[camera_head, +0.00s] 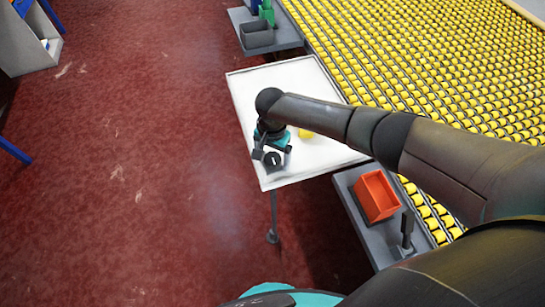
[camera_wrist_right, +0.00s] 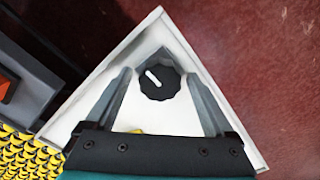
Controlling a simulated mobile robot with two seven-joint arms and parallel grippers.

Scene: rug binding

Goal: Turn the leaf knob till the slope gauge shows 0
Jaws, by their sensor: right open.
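The white leaf (camera_head: 312,85) is a square panel in the middle of the head view; it also fills much of the right wrist view (camera_wrist_right: 88,110). A black knob with a white pointer line (camera_head: 272,160) sits near its front left corner. In the right wrist view the knob (camera_wrist_right: 160,86) has a scalloped rim, and its line points up-left. My right gripper (camera_head: 273,152) is open over the knob, with one finger on each side (camera_wrist_right: 159,77) and gaps to it. A small yellow piece (camera_head: 305,133) lies on the leaf, partly hidden; I cannot read any slope gauge. My left gripper is out of view.
A bed of yellow rollers (camera_head: 440,50) runs along the right of the leaf. An orange bin (camera_head: 376,196) stands on a grey shelf at the front right. A grey bin (camera_head: 257,35) stands behind the leaf. Red floor (camera_head: 130,150) is open on the left.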

